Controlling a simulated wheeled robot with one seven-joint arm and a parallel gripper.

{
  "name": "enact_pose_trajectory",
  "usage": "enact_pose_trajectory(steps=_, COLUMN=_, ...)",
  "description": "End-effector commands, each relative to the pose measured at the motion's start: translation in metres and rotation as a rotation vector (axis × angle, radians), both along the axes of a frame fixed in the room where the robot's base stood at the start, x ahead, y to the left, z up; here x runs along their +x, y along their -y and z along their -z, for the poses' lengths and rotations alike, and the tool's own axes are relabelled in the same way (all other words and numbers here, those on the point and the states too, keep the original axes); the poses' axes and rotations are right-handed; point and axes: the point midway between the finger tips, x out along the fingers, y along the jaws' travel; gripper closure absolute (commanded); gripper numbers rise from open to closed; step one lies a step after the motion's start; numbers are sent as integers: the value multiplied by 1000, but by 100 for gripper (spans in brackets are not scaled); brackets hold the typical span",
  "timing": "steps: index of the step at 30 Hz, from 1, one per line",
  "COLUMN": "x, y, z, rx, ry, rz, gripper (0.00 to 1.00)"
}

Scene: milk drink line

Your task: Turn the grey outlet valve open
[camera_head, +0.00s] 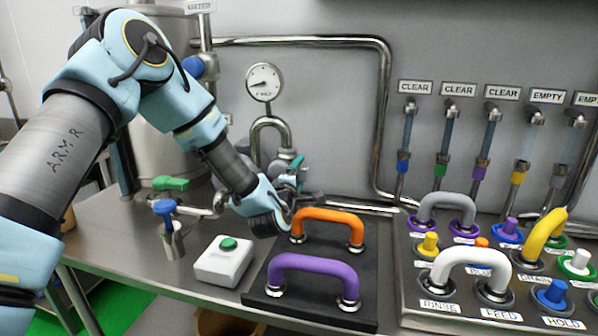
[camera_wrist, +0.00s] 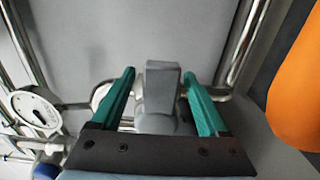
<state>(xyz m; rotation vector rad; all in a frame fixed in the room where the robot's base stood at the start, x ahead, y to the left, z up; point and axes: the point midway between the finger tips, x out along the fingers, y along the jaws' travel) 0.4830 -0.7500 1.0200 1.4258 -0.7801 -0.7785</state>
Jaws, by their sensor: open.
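The grey outlet valve handle (camera_wrist: 162,85) stands between my two green fingers in the wrist view, with a gap visible on each side. My gripper (camera_wrist: 158,74) is open around it; I cannot tell whether either finger touches it. In the head view my gripper (camera_head: 293,172) is at the pipework behind the orange handle, below the gauge. The valve handle is largely hidden there by my gripper and wrist.
An orange handle (camera_head: 328,216) and a purple handle (camera_head: 313,266) stand on a black plate in front. A white box with a green button (camera_head: 228,244) is left of them. A pressure gauge (camera_head: 264,82) rises behind. A panel with hose bends (camera_head: 472,254) fills the right.

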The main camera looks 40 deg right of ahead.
Motion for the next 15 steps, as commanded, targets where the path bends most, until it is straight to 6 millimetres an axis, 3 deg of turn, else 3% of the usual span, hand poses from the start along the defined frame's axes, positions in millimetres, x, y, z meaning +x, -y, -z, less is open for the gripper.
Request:
enact_pose_trajectory(steps=7, x=0, y=0, z=1, rx=1, ry=-1, rz=0, gripper=24)
enact_pose_trajectory(steps=15, x=0, y=0, z=1, rx=1, ry=-1, rz=0, gripper=54)
